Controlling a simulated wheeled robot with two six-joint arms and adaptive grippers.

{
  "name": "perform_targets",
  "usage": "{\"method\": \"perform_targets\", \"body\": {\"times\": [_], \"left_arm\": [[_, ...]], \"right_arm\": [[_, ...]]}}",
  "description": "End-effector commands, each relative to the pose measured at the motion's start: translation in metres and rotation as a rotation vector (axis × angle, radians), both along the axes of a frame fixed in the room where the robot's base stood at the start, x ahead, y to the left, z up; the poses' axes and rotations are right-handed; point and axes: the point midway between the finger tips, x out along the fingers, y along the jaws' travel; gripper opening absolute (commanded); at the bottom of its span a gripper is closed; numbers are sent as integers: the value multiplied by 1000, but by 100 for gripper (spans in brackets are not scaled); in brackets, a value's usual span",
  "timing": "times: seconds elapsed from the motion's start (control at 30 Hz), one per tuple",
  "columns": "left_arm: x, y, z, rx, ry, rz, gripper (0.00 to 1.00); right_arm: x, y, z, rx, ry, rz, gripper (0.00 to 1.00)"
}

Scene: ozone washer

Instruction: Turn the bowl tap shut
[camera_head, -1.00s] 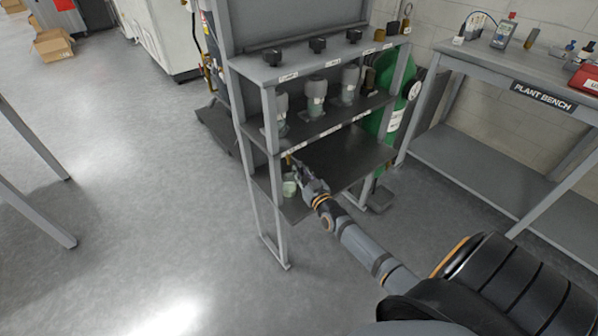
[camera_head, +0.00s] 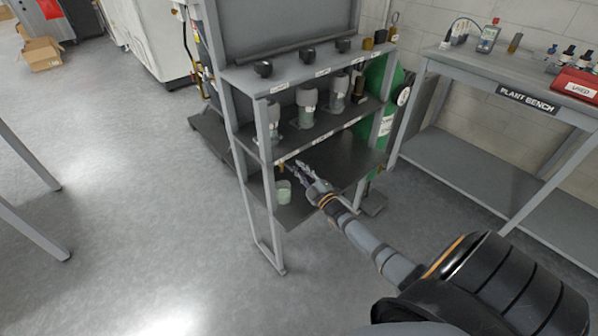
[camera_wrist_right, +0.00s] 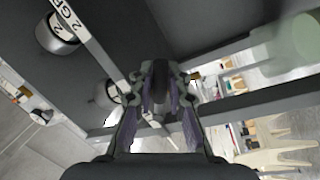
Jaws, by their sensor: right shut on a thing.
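In the head view a small brass tap (camera_head: 280,166) hangs at the front edge of the middle shelf, near the left post. A pale green bowl (camera_head: 284,190) stands below it on the lower shelf. It seems to show as a pale round shape in the wrist view's upper right (camera_wrist_right: 300,42). My right gripper (camera_head: 292,170) reaches in from the lower right, its fingers beside the tap. In the wrist view its fingers (camera_wrist_right: 160,82) are closed on a dark part, seemingly the tap's handle, mostly hidden. My left gripper is not in view.
The grey rack (camera_head: 270,262) has posts and shelf edges close around my right gripper. Several grey capped units (camera_head: 306,98) stand on its middle shelf. A green cylinder (camera_head: 375,128) is behind it. The plant bench (camera_head: 500,80) stands right.

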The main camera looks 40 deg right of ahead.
Motion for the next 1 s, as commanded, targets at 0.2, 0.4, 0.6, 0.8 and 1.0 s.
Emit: {"method": "perform_targets", "body": {"times": [0.2, 0.4, 0.6, 0.8, 1.0], "left_arm": [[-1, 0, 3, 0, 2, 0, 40], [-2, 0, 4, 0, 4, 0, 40], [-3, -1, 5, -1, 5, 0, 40], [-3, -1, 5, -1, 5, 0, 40], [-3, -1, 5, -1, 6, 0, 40]], "right_arm": [[-2, -4, 3, -182, -3, -1, 0], [-2, -6, 8, -305, -14, -1, 0], [-1, -6, 12, -384, -21, 0, 0], [-1, -7, 13, -417, -25, 0, 0], [-1, -6, 14, -425, -25, 0, 0]]}}
